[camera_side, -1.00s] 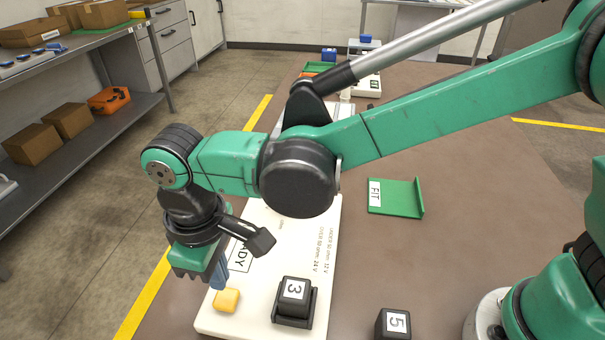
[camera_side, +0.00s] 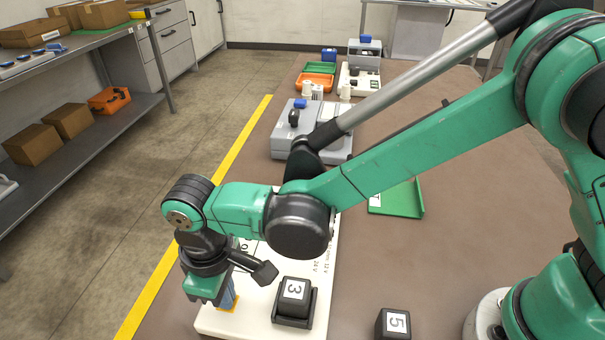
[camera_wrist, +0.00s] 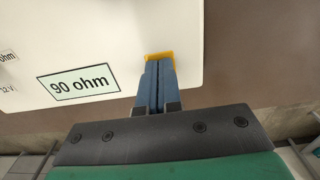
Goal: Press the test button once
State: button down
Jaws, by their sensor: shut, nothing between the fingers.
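The yellow test button (camera_side: 234,308) is at the near left corner of the white panel (camera_side: 258,318); it also shows in the wrist view (camera_wrist: 160,55). My gripper (camera_side: 229,302) is shut and empty, pointing down, with its blue fingertips (camera_wrist: 159,68) on the button, seemingly touching it. The fingers hide much of the button. The panel's display label (camera_wrist: 78,84) reads "90 ohm" in the wrist view. A black block marked 3 (camera_side: 293,292) sits in a dark holder on the panel, right of the button.
A black block marked 5 (camera_side: 394,323) stands right of the panel. A green tray (camera_side: 405,199) lies behind it. A grey device (camera_side: 283,145) and orange and green bins (camera_side: 316,81) are farther back. The brown table's right side is mostly clear.

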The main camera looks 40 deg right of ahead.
notch_tip(320, 180, up, 14)
dwell(0.6)
dwell(0.5)
